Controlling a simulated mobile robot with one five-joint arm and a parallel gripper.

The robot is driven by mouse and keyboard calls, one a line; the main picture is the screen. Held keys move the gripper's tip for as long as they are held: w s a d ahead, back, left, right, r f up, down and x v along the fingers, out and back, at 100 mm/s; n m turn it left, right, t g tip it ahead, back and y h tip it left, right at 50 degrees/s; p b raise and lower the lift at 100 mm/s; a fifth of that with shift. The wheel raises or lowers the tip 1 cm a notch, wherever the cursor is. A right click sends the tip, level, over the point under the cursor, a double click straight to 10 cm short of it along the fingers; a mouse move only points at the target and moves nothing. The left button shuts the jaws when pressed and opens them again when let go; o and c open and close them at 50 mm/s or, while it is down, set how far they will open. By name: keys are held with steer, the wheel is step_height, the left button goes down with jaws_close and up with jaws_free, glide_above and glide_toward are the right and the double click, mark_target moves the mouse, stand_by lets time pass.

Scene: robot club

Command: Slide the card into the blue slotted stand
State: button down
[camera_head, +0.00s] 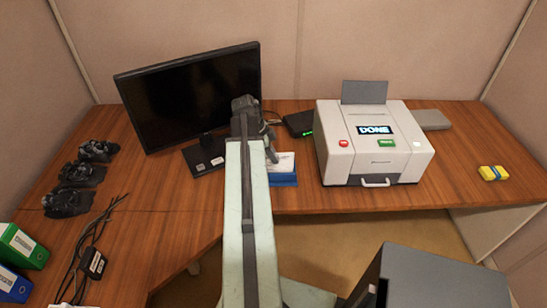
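The blue stand (284,180) sits on the desk, just left of the white machine. A white card (286,161) shows directly above the stand's blue front; its lower edge meets the blue. I cannot tell whether it sits down in the slot. My gripper (272,155) is dark and points down at the card's left part, touching or very close to it. My arm hides the left side of the stand and card. The fingers are too small and overlapped to tell whether they are open or shut on the card.
A monitor (190,95) stands behind left of my arm. The white machine (372,145) with a "DONE" screen stands close right of the stand. A small black box (299,123) lies behind. A yellow-blue block (493,173) lies far right. The desk's front edge is just before the stand.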

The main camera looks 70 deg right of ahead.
steer(key=shift+f+b, duration=1.3)
steer(key=shift+f, duration=0.05)
stand_by(0.4)
steer(key=c, duration=1.1)
jaws_free()
steer(key=shift+c, duration=0.2)
step_height(320, 180, up, 7)
steer(key=p, duration=0.7)
steer(key=shift+r, duration=0.1)
